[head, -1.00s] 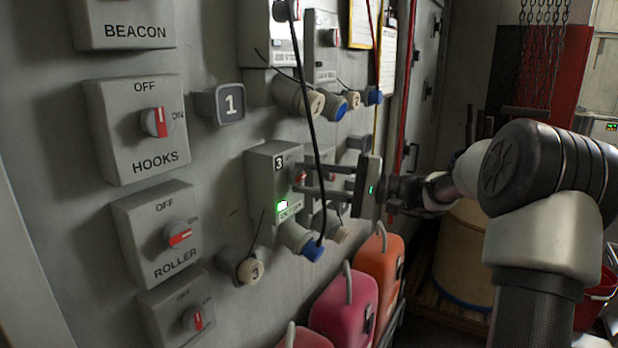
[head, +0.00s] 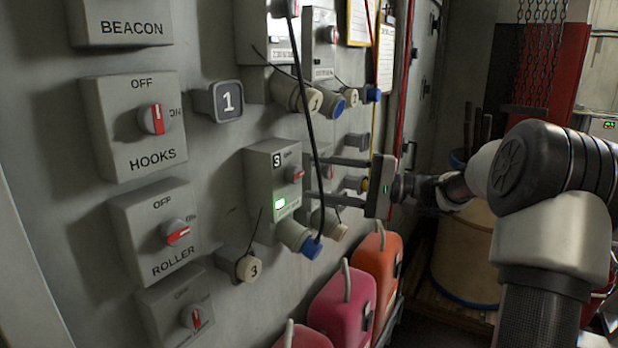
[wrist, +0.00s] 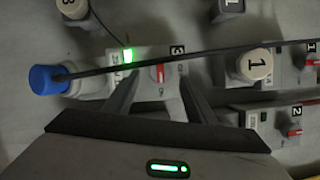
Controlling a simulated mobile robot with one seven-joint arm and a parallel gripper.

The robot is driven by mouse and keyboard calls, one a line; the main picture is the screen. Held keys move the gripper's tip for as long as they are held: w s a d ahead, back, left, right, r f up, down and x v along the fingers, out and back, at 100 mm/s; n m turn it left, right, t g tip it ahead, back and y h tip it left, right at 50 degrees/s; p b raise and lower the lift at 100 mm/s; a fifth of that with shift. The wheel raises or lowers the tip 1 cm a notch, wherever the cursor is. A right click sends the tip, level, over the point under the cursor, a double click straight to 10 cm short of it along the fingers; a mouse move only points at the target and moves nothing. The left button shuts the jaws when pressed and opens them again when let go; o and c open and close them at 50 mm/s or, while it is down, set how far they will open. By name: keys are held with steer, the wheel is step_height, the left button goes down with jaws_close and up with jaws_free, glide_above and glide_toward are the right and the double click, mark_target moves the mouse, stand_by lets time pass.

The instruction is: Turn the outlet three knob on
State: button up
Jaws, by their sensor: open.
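The outlet three box (head: 262,190) is on the wall, with a "3" label and a lit green lamp (head: 280,204). Its red knob (head: 294,174) faces my gripper. In the wrist view the knob (wrist: 158,74) has its red bar lying crosswise to the box's length, in line with the small marking beside it that seems to read ON. My gripper (head: 312,177) is open and empty, its fingers spread above and below the knob, apart from it. In the wrist view the fingers flank the knob on both sides. The black cable partly crosses the box.
A black cable (head: 308,110) hangs across the fingers, close to the blue plug (head: 311,247) under the box. Other outlet boxes with red knobs stand behind. HOOKS (head: 152,118) and ROLLER (head: 178,232) switches are at left. Pink (head: 342,305) and orange (head: 377,262) cases stand below.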

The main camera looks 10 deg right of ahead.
steer(key=v, duration=1.4)
steer(key=s+a+f+g+h+p, duration=0.1)
steer(key=s+a+f+g+h, duration=0.15)
steer(key=a, duration=0.45)
steer(key=s+a+f+g+h+p, duration=0.1)
steer(key=s+a+f+h, duration=0.1)
steer(key=s+a+h, duration=0.3)
steer(key=s+a+f+g+h+p, duration=0.1)
steer(key=s+a+f+g+h, duration=0.15)
steer(key=a, duration=0.55)
steer(key=s+d+r+n+t+h+p, duration=0.1)
steer(key=s+r+n+t+h, duration=0.1)
steer(key=s, duration=0.5)
steer(key=s+d+r+n+t+h+p, duration=0.2)
steer(key=s+n+h, duration=0.2)
steer(key=s, duration=0.4)
steer(key=shift+d+r+n+h+p, duration=0.2)
steer(key=shift+n+h+p, duration=0.15)
steer(key=shift+h, duration=0.35)
